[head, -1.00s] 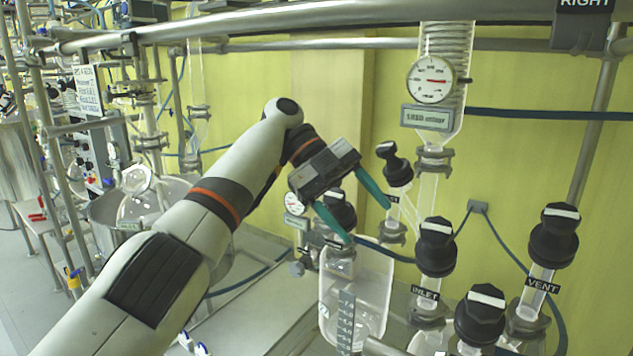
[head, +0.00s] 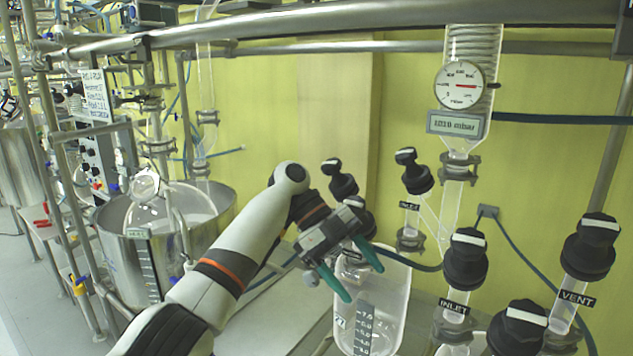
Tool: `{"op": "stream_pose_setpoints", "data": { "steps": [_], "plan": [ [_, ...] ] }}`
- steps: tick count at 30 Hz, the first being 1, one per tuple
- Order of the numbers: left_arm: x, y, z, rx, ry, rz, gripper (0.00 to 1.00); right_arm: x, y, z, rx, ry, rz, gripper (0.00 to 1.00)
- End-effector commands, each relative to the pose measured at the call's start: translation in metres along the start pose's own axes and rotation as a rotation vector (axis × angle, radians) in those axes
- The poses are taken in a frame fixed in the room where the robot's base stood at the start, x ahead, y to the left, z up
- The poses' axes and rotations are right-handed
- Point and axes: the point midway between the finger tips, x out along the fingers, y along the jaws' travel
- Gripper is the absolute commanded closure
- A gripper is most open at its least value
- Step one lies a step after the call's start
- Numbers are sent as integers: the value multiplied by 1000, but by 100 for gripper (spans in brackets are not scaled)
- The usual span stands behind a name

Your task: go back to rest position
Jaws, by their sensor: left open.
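My left arm comes in from the lower left in the head view. My left gripper (head: 358,277) is open, with its two green fingers spread apart and nothing between them. It is in front of a graduated glass vessel (head: 388,315), over its upper part in the picture; whether it touches the glass I cannot tell. Black valve knobs stand behind it and to its right, among them the INLET knob (head: 465,258) and the VENT knob (head: 590,247). My right gripper is not in view.
A round pressure gauge (head: 460,85) hangs on the glass column at the upper right. A steel rail (head: 300,22) crosses the top. A large steel pot (head: 130,265) stands at the left. The yellow wall (head: 270,110) behind is bare.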

Motion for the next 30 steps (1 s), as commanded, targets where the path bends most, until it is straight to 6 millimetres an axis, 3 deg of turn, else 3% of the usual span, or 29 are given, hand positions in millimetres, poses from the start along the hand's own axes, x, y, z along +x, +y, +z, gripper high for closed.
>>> {"op": "stream_pose_setpoints", "data": {
  "steps": [8, 12, 18, 24, 30],
  "plan": [
    [83, -52, -81, -338, 79, 62, 33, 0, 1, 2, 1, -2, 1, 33],
    [129, -96, -119, -578, 139, 144, 33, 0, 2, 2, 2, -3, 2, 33],
    [181, -173, -158, -947, 227, 304, 33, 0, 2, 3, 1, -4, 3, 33],
    [212, -265, -172, -1324, 326, 507, 33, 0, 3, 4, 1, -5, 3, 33],
    [218, -354, -162, -1647, 429, 732, 33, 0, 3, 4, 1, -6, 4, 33]
  ]
}}
